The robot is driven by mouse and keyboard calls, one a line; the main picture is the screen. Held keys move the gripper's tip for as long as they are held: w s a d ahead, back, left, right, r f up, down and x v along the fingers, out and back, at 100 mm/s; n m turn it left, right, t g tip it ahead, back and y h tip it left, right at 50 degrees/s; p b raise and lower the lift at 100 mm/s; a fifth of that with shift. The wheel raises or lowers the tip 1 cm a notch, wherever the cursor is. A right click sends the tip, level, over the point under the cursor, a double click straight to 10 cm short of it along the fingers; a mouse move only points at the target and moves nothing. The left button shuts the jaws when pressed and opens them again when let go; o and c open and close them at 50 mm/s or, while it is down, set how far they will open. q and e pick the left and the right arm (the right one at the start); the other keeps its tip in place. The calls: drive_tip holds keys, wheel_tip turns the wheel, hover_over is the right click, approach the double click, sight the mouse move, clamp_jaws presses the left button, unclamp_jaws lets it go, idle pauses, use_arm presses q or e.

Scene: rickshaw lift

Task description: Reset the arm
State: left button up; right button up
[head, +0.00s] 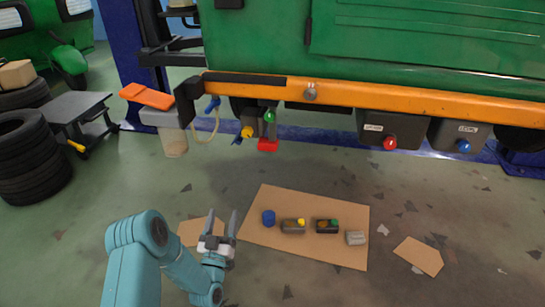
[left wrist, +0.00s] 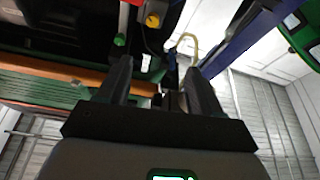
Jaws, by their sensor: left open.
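My left arm comes in from the lower left of the head view. Its left gripper (head: 222,225) is open and empty, with its two dark fingers pointing up and away. It is above the floor, just left of the cardboard sheet in the picture. In the left wrist view the two fingers of the left gripper (left wrist: 160,85) stand apart with nothing held between them. Beyond them are the vehicle's underside, a yellow knob (left wrist: 152,20) and a green knob (left wrist: 120,40). My right gripper is in neither view.
A green rickshaw (head: 380,40) with an orange beam (head: 400,98) hangs ahead. The cardboard sheet (head: 300,250) holds several small parts. Tires (head: 30,160) and a grey cart (head: 75,110) stand at the left. A blue post (head: 120,40) rises behind. Open floor lies at the lower right.

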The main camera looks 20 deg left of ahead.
use_arm(q)
drive_tip(key=shift+r, duration=0.1)
